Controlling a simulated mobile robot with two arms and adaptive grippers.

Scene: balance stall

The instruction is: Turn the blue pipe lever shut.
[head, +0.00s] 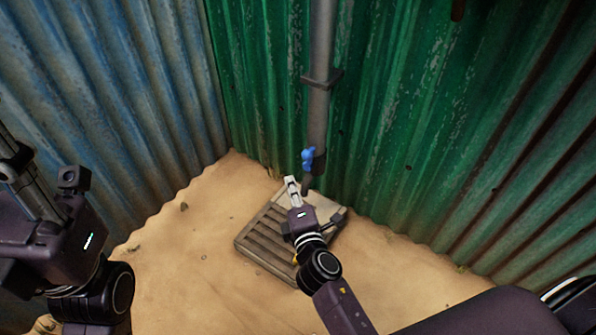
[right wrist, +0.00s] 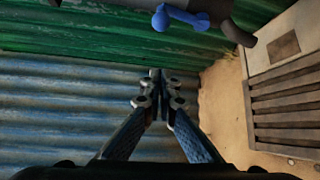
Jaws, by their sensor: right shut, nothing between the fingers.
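The blue pipe lever (head: 308,158) sits low on the grey pipe (head: 319,110) that runs down the green wall. In the right wrist view the lever (right wrist: 180,18) shows at the top, pointing left and apart from the fingers. My right gripper (head: 291,181) is shut and empty, just below and left of the lever in the head view. Its fingertips (right wrist: 155,76) meet in the right wrist view. My left arm shows at the left edge of the head view; its fingers cannot be made out.
A slatted drain grate (head: 262,243) lies on the sandy ground below the pipe. A blue corrugated wall (head: 110,90) stands at the left and a green corrugated wall (head: 420,130) behind the pipe. Open sand lies around the grate.

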